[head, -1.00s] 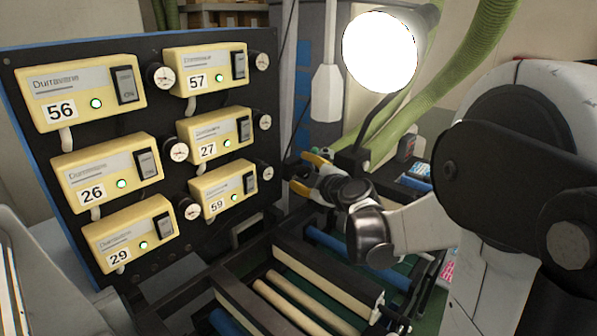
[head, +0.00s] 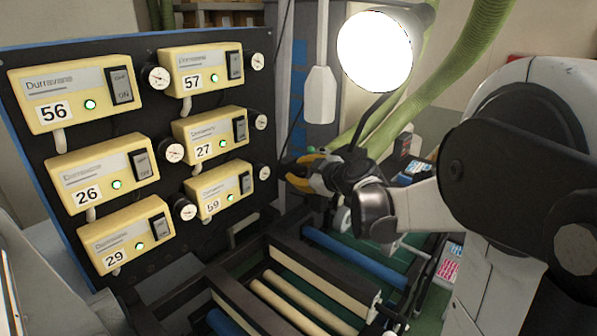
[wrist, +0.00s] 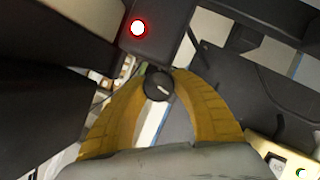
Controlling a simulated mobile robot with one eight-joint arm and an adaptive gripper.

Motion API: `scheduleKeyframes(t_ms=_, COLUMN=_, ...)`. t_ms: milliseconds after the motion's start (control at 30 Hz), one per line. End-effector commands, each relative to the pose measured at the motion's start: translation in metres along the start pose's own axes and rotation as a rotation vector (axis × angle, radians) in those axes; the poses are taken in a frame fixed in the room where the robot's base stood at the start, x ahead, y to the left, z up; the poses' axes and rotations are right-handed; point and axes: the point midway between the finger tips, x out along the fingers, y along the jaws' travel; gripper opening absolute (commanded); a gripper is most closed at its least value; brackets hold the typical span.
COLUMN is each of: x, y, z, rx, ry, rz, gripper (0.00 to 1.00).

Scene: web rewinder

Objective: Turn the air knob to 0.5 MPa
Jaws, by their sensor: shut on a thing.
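In the wrist view, the yellow fingers of my gripper (wrist: 158,88) close on a small round black knob (wrist: 157,84) from both sides. A short pale mark on its face slants to the lower right. No pressure scale can be read beside it. In the head view, my gripper (head: 291,172) is right of the black panel, near its lower right edge. The knob cannot be made out there. Several round white gauges, such as one at the top (head: 158,77) and one by the gripper (head: 263,172), sit on the panel. Their readings are too small to tell.
The black panel (head: 90,138) carries several yellow units with lit green lamps, such as unit 57 (head: 203,70). Rollers (head: 300,300) lie below my arm. A bright lamp (head: 375,52) hangs above it. A red light (wrist: 138,28) glows near the knob in the wrist view.

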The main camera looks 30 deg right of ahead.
Motion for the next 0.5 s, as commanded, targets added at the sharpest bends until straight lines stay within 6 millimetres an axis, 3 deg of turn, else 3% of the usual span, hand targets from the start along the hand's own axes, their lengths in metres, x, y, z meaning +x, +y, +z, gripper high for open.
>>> scheduleKeyframes(t_ms=67, x=0.0, y=-0.0002, z=-0.0001, rx=-0.001, ry=0.0, rz=0.0, gripper=0.0)
scheduleKeyframes(t_ms=100, x=0.0, y=-0.0002, z=-0.0001, rx=-0.001, ry=0.0, rz=0.0, gripper=0.39)
scheduleKeyframes(t_ms=167, x=0.0, y=-0.0002, z=0.0, rx=-0.001, ry=0.0, rz=0.0, gripper=0.55)
scheduleKeyframes(t_ms=500, x=-0.0027, y=0.0001, z=0.0002, rx=-0.002, ry=0.0, rz=0.001, gripper=0.55)
